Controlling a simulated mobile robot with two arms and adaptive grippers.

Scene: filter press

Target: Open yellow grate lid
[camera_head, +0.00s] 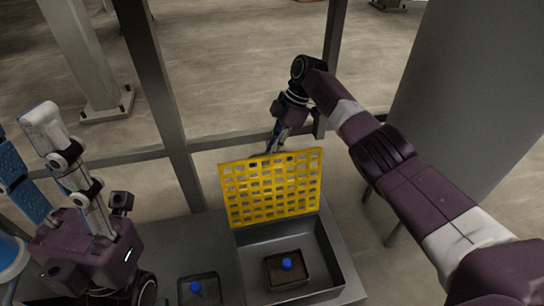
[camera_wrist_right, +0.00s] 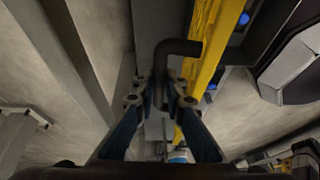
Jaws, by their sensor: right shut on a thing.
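The yellow grate lid (camera_head: 272,188) stands raised and steeply tilted at the back of a grey open bin (camera_head: 335,262). My right gripper (camera_head: 274,147) is behind the lid's upper edge, partly hidden by it. In the right wrist view my right gripper (camera_wrist_right: 161,98) is shut on a dark bent handle (camera_wrist_right: 181,47) beside the yellow lid (camera_wrist_right: 206,62). My left gripper (camera_head: 24,135) is open and empty at the left, its fingers pointing up, apart from the lid.
A blue-knobbed block (camera_head: 287,273) sits inside the bin. Another blue knob (camera_head: 195,287) is on a dark recess to the left. A grey metal post (camera_head: 160,95) and a horizontal rail stand behind. A large grey cylinder (camera_head: 470,90) is at the right.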

